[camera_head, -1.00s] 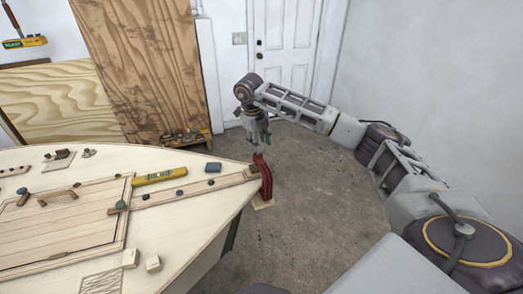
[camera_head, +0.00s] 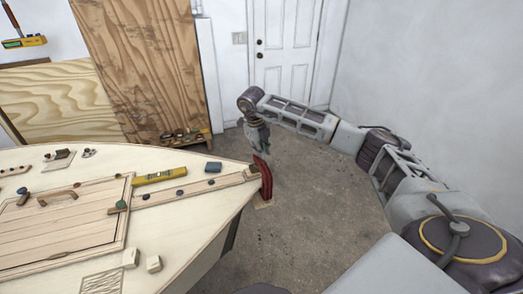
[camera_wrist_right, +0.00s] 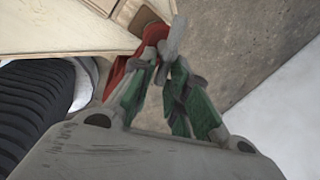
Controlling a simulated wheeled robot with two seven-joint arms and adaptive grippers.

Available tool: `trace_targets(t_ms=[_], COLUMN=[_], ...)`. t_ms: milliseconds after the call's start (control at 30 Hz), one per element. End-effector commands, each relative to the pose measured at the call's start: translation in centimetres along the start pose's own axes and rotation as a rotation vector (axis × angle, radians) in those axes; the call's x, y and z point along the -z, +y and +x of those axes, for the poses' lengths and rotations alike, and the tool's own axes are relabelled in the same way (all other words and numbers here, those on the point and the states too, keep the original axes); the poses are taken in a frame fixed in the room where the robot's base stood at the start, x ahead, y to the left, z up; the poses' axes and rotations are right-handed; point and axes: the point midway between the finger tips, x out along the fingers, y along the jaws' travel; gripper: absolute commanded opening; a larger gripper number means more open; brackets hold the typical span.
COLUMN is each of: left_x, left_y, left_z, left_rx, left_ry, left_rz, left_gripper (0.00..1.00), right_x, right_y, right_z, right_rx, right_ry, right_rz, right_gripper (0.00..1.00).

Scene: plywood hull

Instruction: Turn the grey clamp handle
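The red clamp (camera_head: 266,180) sits at the pointed end of the pale plywood hull (camera_head: 215,195). In the right wrist view its red body (camera_wrist_right: 119,72) lies beyond the left finger. The grey clamp handle (camera_wrist_right: 177,35) stands between the fingertips in that view. My right gripper (camera_head: 262,151) points down just above the clamp. In the right wrist view the green-padded fingers of my right gripper (camera_wrist_right: 167,60) lean together around the lower part of the handle and look shut on it. The handle's lower end is hidden by the fingertips. My left gripper is not in view.
A low wooden stand (camera_head: 183,139) with small items is against the back wall. The concrete floor (camera_head: 315,215) right of the hull is clear.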

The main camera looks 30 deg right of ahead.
Motion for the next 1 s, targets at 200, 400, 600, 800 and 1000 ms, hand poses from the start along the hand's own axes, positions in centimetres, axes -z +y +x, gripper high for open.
trace_targets(t_ms=[200, 400, 600, 800, 1000], left_x=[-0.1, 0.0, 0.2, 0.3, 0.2], left_y=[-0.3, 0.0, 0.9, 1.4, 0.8], left_z=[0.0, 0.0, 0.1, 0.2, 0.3], left_rx=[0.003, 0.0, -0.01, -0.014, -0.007], left_ry=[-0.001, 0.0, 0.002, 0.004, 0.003], left_rz=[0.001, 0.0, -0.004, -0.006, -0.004], left_gripper=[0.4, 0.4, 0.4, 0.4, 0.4], right_x=[0.0, 0.0, 0.0, 0.0, 0.0], right_y=[0.0, -0.1, -0.2, -0.5, -0.9], right_z=[0.0, 0.0, 0.0, 0.0, 0.1], right_rx=[0.0, 0.001, 0.002, 0.003, 0.004], right_ry=[0.0, -0.003, -0.013, -0.033, -0.06], right_rz=[0.0, -0.011, -0.06, -0.155, -0.289], right_gripper=[0.0, 0.0, 0.0, 0.0, 0.0])
